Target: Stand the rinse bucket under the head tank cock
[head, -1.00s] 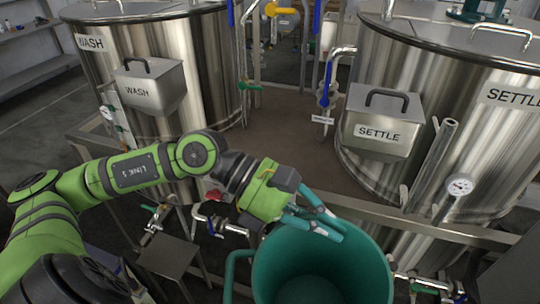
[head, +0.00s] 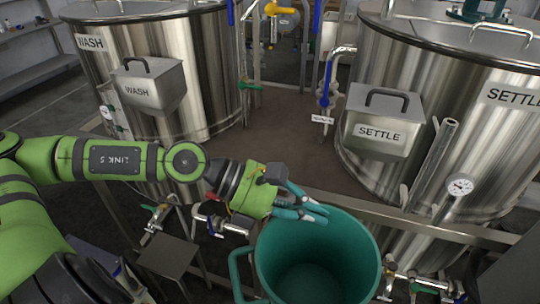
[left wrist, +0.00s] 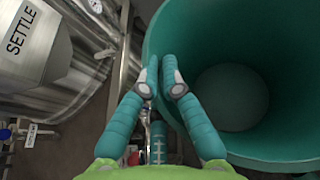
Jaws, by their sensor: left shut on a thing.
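The teal rinse bucket (head: 318,262) hangs upright and open-topped at the bottom of the head view, with its side handle on the left. My left gripper (head: 314,214) is shut on the bucket's rim at its far left side. In the left wrist view the two fingers (left wrist: 161,80) pinch the wall of the bucket (left wrist: 240,95). The bucket looks empty. Its base and what lies beneath it are hidden. A pipe with a blue-handled cock (head: 327,85) and a small tag stands between the tanks; I cannot read the tag. My right gripper is not in view.
The WASH tank (head: 180,60) stands left and the SETTLE tank (head: 480,140) right, each with a labelled box in front. A metal frame rail (head: 400,217) runs just behind the bucket. Low valves (head: 218,223) and a small metal stand (head: 168,255) are left of it.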

